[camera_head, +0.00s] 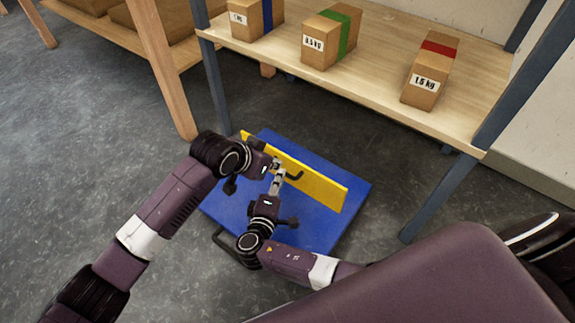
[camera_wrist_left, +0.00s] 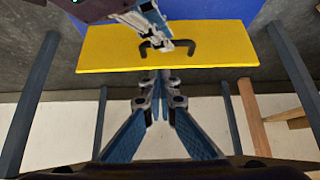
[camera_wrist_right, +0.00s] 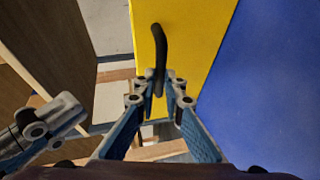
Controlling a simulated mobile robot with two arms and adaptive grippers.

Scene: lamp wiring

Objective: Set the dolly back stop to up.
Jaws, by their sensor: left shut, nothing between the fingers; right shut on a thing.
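The blue dolly (camera_head: 320,233) stands on the floor in front of the shelf. Its yellow back stop (camera_head: 325,190) is a long plate running across the deck, with blue showing on both sides of it. I cannot tell its exact tilt. A black handle (camera_wrist_right: 158,45) sits on its face. My right gripper (camera_head: 278,174) is shut on this handle; its fingertips (camera_wrist_right: 163,82) meet at the handle's end in the right wrist view. My left gripper (camera_head: 274,164) is shut and empty, close beside the right one; in its wrist view its fingertips (camera_wrist_left: 161,76) are near the plate's edge.
The shelf (camera_head: 380,70) behind the dolly holds cardboard boxes with blue, green (camera_head: 333,35) and red (camera_head: 430,70) bands. A grey shelf leg (camera_head: 440,195) stands right of the dolly. A wooden bench (camera_head: 160,70) is at upper left. The floor at left is clear.

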